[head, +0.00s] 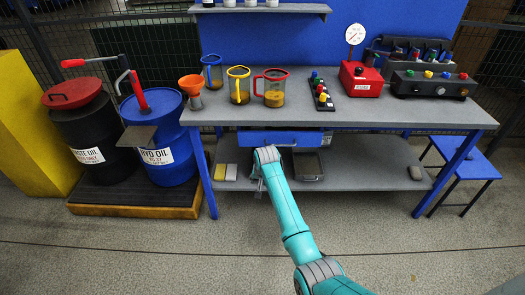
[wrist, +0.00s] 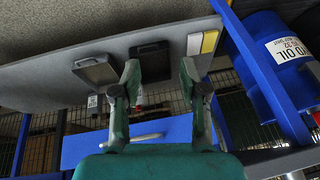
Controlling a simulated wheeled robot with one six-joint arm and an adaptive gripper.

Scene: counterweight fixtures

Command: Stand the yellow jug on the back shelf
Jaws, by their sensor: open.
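The yellow jug (head: 238,88) is a clear jug with a yellow rim and handle, standing upright on the workbench top between a blue jug (head: 212,72) and a red jug (head: 273,90). The back shelf (head: 262,9) runs along the blue back panel above the bench, with several bottles on it, partly cut off at the top. My gripper (head: 260,188) is low in front of the bench, near the lower shelf and well below the yellow jug. In the wrist view my gripper (wrist: 160,75) is open with nothing between its fingers. The jug is not visible there.
An orange funnel (head: 191,84) stands left of the jugs. A button strip (head: 321,92) and red gauge box (head: 361,80) stand to the right. The lower shelf (head: 365,178) holds trays and yellow and white blocks. Drums (head: 160,140) stand left. The bench's front middle is clear.

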